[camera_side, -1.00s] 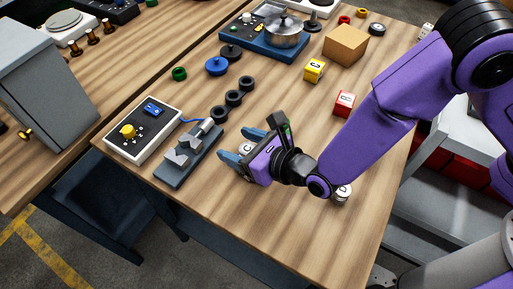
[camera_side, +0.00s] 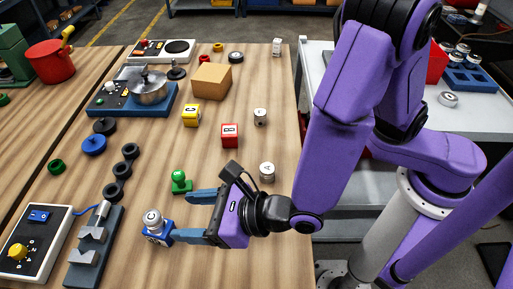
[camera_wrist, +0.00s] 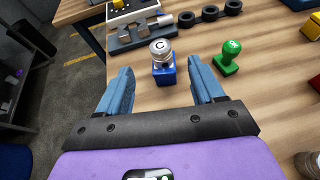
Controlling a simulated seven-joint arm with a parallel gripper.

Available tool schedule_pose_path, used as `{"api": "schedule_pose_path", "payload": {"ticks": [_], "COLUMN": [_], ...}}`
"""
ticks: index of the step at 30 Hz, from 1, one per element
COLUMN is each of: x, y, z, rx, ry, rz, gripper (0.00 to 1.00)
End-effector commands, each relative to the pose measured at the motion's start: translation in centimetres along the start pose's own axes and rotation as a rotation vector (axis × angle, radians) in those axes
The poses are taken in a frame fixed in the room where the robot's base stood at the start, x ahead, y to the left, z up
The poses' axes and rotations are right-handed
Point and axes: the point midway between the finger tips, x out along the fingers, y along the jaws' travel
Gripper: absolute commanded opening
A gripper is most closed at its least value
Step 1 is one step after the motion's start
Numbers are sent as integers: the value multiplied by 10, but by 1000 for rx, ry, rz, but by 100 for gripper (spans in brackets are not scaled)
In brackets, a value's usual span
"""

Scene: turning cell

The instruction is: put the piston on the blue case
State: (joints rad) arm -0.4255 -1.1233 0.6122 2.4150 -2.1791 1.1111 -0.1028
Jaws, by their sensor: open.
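A silver piston (camera_side: 153,217) marked C stands upright on the small blue case (camera_side: 157,237) on the wooden table. In the wrist view, the piston (camera_wrist: 161,51) sits on top of the blue case (camera_wrist: 165,74), seemingly touching it. My gripper (camera_side: 180,216) is open, just right of the case in the side view. In the wrist view, my gripper (camera_wrist: 160,70) has one blue finger on each side of the case, with gaps to both. No finger holds the piston. The case's lower part shows partly behind a fingertip in the side view.
A green stamp (camera_side: 180,183) stands close to my far finger. A dark V-block fixture (camera_side: 95,245) lies left of the case. Other silver pistons, one marked A (camera_side: 267,172), stand to the right. Red (camera_side: 229,136) and yellow (camera_side: 191,115) blocks are farther back.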

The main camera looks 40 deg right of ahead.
Motion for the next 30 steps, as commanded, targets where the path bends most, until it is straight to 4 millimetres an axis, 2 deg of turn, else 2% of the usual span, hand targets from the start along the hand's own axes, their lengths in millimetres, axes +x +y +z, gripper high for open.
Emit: {"api": "schedule_pose_path", "payload": {"ticks": [4, 7, 11, 14, 15, 18, 21, 25, 30], "x": [0, -2, -12, -32, -41, -70, -102, -147, -206], "y": [-4, -24, -81, -134, -154, -197, -230, -259, -270], "z": [2, 9, 25, 31, 31, 27, 16, -3, -29], "rx": [10, 70, 246, 430, 507, 703, 909, 1182, 1556], "ry": [-1, -5, -11, -9, -6, 5, 25, 62, 132], "rz": [-11, -75, -252, -424, -492, -652, -802, -983, -1189], "gripper": [67, 67, 67, 67, 67, 67, 67, 67, 67]}}
